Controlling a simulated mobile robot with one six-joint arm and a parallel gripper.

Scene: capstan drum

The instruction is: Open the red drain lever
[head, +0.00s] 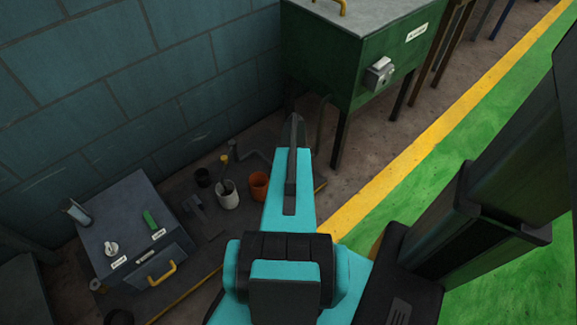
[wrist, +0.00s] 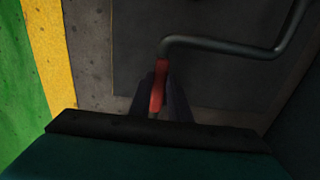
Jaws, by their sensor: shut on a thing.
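The red lever (wrist: 157,88) shows in the wrist view as a short red grip on the end of a bent grey rod (wrist: 222,46). The rod runs up and right from the grip. My gripper (wrist: 160,98) has one dark finger on each side of the red grip and is shut on it. The lower part of the grip is partly hidden between the fingers.
A dark cabinet (head: 130,220) with a yellow handle (head: 162,274) stands at left. A white cup (head: 229,195) and an orange cup (head: 259,186) stand left of my arm. The tank bears a silver fitting (head: 379,74). A yellow floor line (head: 400,165) borders clear green floor at right.

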